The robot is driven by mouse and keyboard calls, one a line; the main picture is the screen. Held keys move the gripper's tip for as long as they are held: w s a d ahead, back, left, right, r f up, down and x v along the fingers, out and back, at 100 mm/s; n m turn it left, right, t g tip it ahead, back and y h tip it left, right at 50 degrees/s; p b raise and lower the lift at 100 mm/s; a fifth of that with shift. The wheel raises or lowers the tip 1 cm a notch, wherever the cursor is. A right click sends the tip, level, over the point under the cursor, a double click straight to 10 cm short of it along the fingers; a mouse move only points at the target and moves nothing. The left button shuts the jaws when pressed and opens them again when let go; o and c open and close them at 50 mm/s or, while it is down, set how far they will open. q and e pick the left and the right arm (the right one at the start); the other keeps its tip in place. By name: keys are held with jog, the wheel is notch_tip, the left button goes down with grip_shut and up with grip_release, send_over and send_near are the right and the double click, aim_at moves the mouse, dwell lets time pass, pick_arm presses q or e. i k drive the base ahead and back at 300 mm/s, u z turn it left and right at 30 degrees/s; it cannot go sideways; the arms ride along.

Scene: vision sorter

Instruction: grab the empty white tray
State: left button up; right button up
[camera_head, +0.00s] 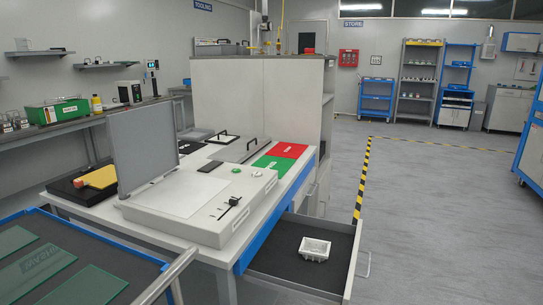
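A small white tray (314,249) with sloped walls sits in the open drawer (290,262) below the workbench. It stands upright on the drawer's dark liner, toward the right side of the drawer, and looks empty. Neither of my grippers shows in the head view.
The drawer juts out from the bench (262,240) on its right side. On the bench stands a white machine (205,200) with a raised lid, near green (272,166) and red (287,150) mats. A blue cart (95,238) with glass plates is at the front left. The floor at right is clear.

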aim_at(318, 250)
jog(key=k, duration=1.1)
jog(key=z, duration=0.95)
jog(key=i, duration=1.25)
jog(key=z, duration=0.9)
jog(key=i, duration=1.75)
jog(key=u, duration=1.1)
